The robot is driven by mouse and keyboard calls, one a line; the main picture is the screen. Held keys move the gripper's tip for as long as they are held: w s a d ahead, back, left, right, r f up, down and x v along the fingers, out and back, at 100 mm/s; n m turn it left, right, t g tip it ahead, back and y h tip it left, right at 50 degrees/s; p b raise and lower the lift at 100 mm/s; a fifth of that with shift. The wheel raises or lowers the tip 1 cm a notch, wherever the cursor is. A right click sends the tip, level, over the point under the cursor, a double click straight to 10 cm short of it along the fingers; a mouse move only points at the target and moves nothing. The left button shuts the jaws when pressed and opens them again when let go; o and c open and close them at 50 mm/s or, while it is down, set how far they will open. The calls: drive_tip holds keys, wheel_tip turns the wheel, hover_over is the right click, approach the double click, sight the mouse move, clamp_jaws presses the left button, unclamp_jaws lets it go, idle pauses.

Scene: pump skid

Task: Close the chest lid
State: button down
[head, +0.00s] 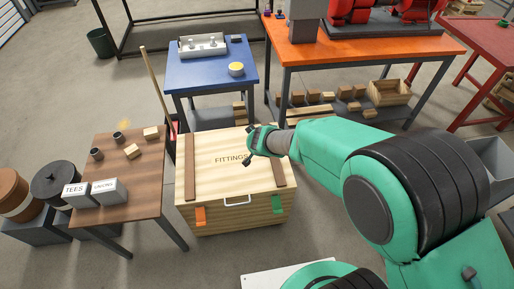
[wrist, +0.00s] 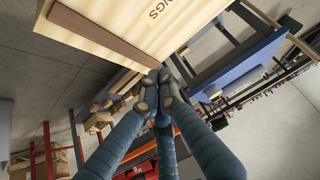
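The pale wooden chest (head: 237,217) stands on the floor in the head view, with a handle and orange and green pieces on its front. Its lid (head: 230,178), marked FITTINGS and crossed by two brown battens, looks down over the box; I see no clear gap at the front edge. The lid also fills the top of the wrist view (wrist: 120,18). My gripper (head: 250,151) is at the lid's back right part; I cannot tell whether it touches. In the wrist view its fingertips (wrist: 160,85) are together with nothing seen between them, beside the lid's edge.
A brown table (head: 118,180) with small parts and labelled boxes stands close to the left of the chest. A blue table (head: 205,75) and an orange bench (head: 355,50) stand behind it. A broom handle (head: 155,85) leans near its back left corner.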

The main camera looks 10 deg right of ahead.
drive_tip(key=shift+r+p, duration=0.85)
drive_tip(key=shift+r, duration=1.25)
drive_tip(key=s+f+b, duration=0.1)
drive_tip(key=s+f, duration=0.5)
drive_tip(key=s, duration=0.1)
drive_tip(key=shift+s+f+b, duration=0.2)
drive_tip(key=shift+s+b, duration=0.1)
drive_tip(key=shift+b, duration=0.1)
drive_tip(key=shift+s, duration=0.1)
